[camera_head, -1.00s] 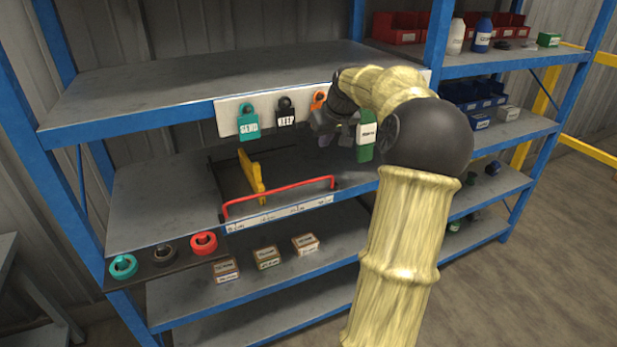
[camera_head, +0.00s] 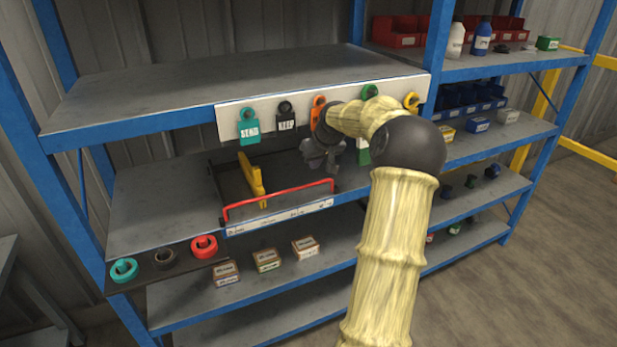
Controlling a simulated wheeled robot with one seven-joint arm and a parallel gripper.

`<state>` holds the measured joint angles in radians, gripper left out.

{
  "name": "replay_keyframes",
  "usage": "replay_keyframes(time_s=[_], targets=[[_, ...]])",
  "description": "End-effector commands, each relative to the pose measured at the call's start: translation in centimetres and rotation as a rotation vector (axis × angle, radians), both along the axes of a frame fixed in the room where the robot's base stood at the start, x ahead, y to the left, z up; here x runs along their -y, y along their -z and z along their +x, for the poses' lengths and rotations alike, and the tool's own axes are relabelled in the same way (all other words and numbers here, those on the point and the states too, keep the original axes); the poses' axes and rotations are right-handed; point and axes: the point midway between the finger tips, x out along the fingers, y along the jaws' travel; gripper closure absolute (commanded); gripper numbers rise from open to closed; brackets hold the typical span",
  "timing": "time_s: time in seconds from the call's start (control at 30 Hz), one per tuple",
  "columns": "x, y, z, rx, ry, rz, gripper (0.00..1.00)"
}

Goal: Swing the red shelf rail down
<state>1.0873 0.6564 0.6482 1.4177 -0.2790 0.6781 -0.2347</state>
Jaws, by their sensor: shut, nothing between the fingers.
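The red shelf rail (camera_head: 278,197) is a thin bar along the front edge of the middle shelf. It stands raised above a white label strip (camera_head: 280,219), with its bent ends at the left and right. My gripper (camera_head: 318,168) is dark and hangs above and behind the right part of the rail, apart from it. Its fingers are shut and hold nothing. My arm hides part of the shelf to the right.
A yellow upright piece (camera_head: 251,178) stands in the dark tray area behind the rail. Tags hang from a white board (camera_head: 232,117) above. Teal, black and red rings (camera_head: 204,246) lie at the lower left. Small boxes (camera_head: 266,260) sit on the shelf below.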

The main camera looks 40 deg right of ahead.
Motion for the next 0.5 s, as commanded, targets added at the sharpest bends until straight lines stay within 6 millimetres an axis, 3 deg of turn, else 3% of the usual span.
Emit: replay_keyframes(time_s=[0.5], targets=[[1.0, 7.5, 4.3, -0.002, -0.001, 0.001, 1.0]])
